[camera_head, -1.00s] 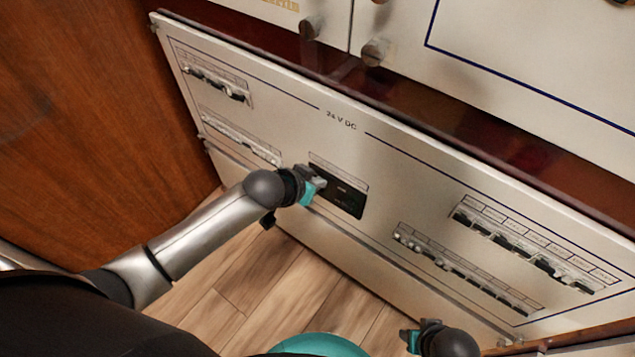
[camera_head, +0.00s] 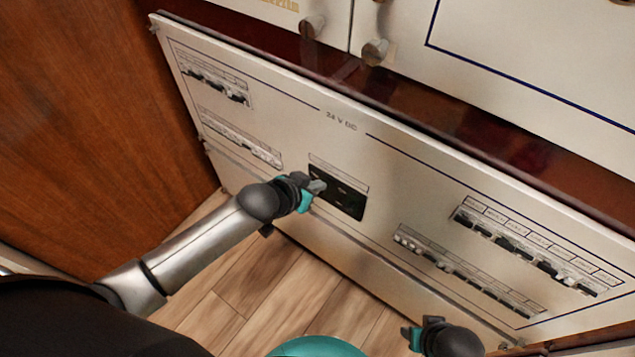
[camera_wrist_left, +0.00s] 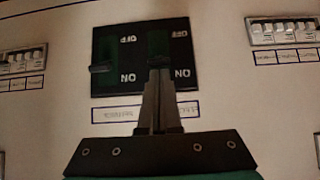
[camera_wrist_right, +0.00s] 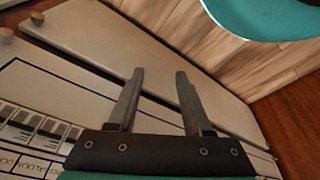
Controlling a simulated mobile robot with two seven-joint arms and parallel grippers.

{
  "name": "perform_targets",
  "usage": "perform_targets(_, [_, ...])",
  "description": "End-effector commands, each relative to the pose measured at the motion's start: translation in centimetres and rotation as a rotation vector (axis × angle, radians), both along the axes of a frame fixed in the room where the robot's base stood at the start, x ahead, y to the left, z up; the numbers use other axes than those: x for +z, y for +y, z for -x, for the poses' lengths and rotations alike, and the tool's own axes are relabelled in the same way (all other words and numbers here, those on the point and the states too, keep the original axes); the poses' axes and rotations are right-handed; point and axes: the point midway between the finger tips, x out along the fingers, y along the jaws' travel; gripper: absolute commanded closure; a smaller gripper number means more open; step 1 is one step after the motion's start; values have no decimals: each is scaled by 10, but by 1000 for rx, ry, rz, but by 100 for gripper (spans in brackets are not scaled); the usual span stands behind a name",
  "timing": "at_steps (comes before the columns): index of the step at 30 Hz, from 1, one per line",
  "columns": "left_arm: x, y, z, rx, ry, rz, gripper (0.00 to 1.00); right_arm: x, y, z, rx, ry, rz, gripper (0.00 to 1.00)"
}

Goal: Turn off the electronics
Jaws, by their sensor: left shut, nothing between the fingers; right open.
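A black switch module (camera_head: 345,196) sits in the middle of the 24 V DC panel (camera_head: 300,135). In the left wrist view the module (camera_wrist_left: 126,82) appears upside down, with OFF and ON lettering and two switches. The left-hand switch lever (camera_wrist_left: 103,68) sticks out near the middle of its slot. My left gripper (camera_head: 319,187) is shut and empty, its fingertips (camera_wrist_left: 160,75) in front of the right-hand switch (camera_wrist_left: 158,46), partly hiding it. I cannot tell if they touch. My right gripper (camera_head: 408,335) is open and empty, low in front of the panel; it also shows in the right wrist view (camera_wrist_right: 158,92).
Breaker rows line the panel: upper left (camera_head: 215,82), lower left (camera_head: 240,138), upper right (camera_head: 525,245) and lower right (camera_head: 465,272). Knobs (camera_head: 375,52) stick out above. A wooden wall (camera_head: 70,120) stands at left. The wooden floor (camera_head: 250,290) below is clear.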

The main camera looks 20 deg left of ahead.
Motion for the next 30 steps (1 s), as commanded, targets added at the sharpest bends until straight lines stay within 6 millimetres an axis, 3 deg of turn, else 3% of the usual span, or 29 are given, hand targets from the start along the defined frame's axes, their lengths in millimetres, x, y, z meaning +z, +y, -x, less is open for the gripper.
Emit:
perform_targets(19, [-7, 2, 6, 1, -110, 42, 100, 11, 1, -2, -2, -8, -3, 50])
perform_targets(30, [-16, 4, 12, 2, -210, 79, 100, 34, -1, -13, -3, -50, -2, 50])
